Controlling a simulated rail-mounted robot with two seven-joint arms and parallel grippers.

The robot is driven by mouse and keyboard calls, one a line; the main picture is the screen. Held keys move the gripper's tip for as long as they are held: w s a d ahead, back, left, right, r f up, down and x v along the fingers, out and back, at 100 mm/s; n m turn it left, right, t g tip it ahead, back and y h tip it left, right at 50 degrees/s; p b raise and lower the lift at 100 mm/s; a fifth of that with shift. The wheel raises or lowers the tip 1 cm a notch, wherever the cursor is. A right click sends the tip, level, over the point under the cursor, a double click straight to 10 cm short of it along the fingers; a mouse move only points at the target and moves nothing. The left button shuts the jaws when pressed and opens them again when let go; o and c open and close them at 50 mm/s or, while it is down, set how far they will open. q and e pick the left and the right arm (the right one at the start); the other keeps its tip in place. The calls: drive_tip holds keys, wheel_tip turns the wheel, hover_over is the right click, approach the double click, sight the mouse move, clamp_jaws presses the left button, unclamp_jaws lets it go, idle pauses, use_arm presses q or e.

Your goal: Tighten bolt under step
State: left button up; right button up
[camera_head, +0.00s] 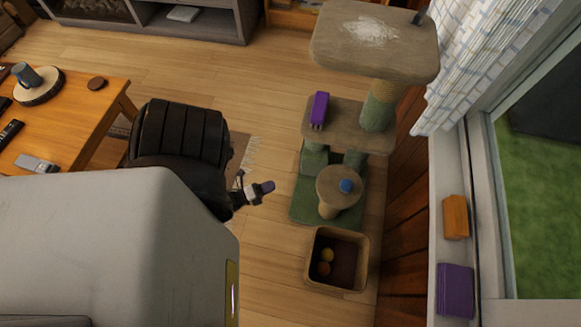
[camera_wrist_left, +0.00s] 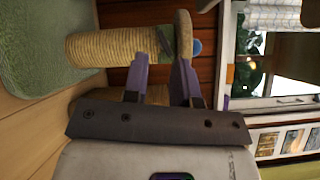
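My right gripper is not in view.
A purple object (camera_head: 319,108) lies on the cat tree's middle platform (camera_head: 345,133). A wooden wall and window sill (camera_head: 450,180) bound the right. Floor (camera_head: 275,140) left of the tree is clear.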

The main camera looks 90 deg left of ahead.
use_arm(q)
drive_tip(key=shift+s+d+f+b, duration=0.1)
drive_tip(key=shift+d+f+b, duration=0.2)
drive_tip(key=shift+d+f, duration=0.25)
drive_tip(key=shift+a+f, duration=0.1)
